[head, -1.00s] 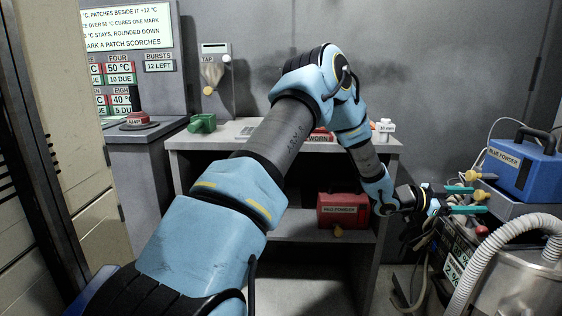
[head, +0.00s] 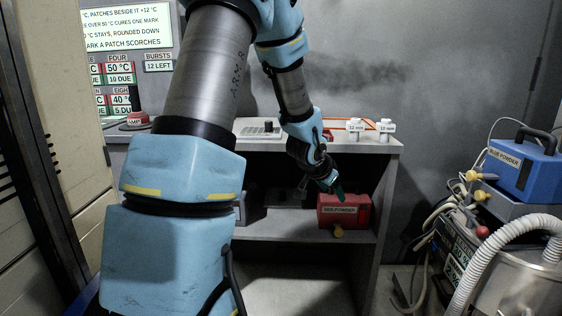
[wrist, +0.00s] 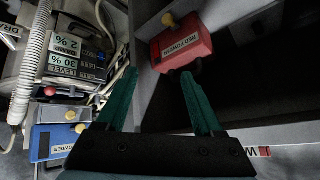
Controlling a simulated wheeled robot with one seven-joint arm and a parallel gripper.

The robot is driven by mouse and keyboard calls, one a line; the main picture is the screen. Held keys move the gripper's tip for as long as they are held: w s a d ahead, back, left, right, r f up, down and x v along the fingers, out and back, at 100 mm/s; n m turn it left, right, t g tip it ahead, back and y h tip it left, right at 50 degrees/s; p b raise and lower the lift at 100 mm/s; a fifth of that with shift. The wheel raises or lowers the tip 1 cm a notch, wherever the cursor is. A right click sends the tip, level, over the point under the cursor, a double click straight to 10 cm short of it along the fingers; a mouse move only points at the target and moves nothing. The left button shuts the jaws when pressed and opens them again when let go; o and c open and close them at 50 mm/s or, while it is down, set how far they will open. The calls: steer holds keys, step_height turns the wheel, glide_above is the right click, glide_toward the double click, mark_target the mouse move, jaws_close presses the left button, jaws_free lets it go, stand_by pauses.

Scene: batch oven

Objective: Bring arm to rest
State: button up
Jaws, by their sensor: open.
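My arm stretches across the middle of the head view, with its elbow above the top edge. My gripper (head: 337,190) points downward in front of the grey shelf bench, close to the red powder box in the picture. In the wrist view my gripper (wrist: 155,105) shows two green fingers spread apart with nothing between them. The fingers are open and empty. The red powder box (head: 345,211) sits on the lower shelf, its yellow knob facing out. It also shows in the wrist view (wrist: 181,45), beyond the fingers and apart from them.
The grey bench (head: 390,148) carries two white 12 mm pieces (head: 385,128) on top. At right are the blue powder box (head: 522,168), a ribbed hose (head: 490,255), loose cables and a metal drum.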

steer(key=s+a+r+n+g+y+p, duration=0.15)
steer(key=s+a+n+g+y, duration=0.55)
steer(key=s+a, duration=1.35)
step_height(320, 180, up, 14)
steer(key=n+t+h+p, duration=0.2)
steer(key=p, duration=1.1)
steer(key=shift+w+a+f, duration=0.15)
steer(key=shift+w, duration=0.15)
